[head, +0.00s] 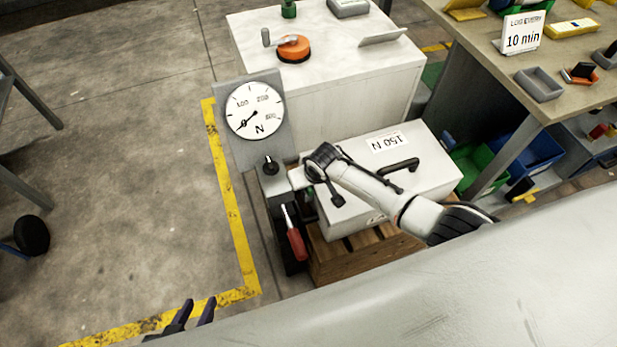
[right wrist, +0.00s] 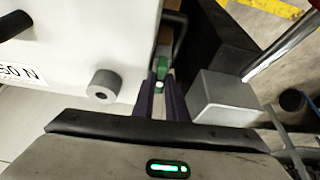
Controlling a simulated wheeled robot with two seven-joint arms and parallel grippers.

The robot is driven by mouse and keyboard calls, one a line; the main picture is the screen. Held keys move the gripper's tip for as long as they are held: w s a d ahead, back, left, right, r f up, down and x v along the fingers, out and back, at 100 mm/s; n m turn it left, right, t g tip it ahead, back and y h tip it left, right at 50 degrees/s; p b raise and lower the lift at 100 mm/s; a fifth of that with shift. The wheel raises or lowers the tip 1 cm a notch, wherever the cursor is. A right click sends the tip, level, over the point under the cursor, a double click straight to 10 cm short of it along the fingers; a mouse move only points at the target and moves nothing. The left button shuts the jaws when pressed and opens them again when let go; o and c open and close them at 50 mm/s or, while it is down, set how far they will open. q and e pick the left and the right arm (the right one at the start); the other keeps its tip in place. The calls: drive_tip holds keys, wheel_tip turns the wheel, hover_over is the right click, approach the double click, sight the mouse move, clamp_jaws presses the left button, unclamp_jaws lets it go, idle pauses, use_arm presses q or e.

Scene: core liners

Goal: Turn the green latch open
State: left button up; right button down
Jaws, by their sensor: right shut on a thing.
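The green latch (right wrist: 162,69) shows in the right wrist view, in the narrow gap beside the white box (right wrist: 85,45). My right gripper (right wrist: 159,86) is shut on it, its two dark fingers close together at the latch. In the head view my right arm reaches over the white box (head: 435,165) from the right, and its wrist hides most of the latch area. My left gripper (head: 192,316) is at the bottom left of the head view, with its two dark fingers apart and nothing seen between them.
A dial gauge (head: 255,110) stands behind the latch area, with a red-handled tool (head: 296,243) below it. The box labelled 150 N sits on a wooden pallet (head: 345,262). A white cabinet (head: 340,100) stands behind, and a workbench (head: 480,42) at right.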

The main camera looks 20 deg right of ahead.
drive_tip(key=shift+m, duration=0.4)
drive_tip(key=c, duration=1.8)
unclamp_jaws()
drive_tip(key=shift+o, duration=0.2)
drive_tip(key=p+v, duration=0.1)
drive_tip(key=v, duration=0.9)
drive_tip(key=shift+r+p, duration=0.15)
drive_tip(key=shift+p, duration=0.15)
drive_tip(key=shift+a, duration=0.15)
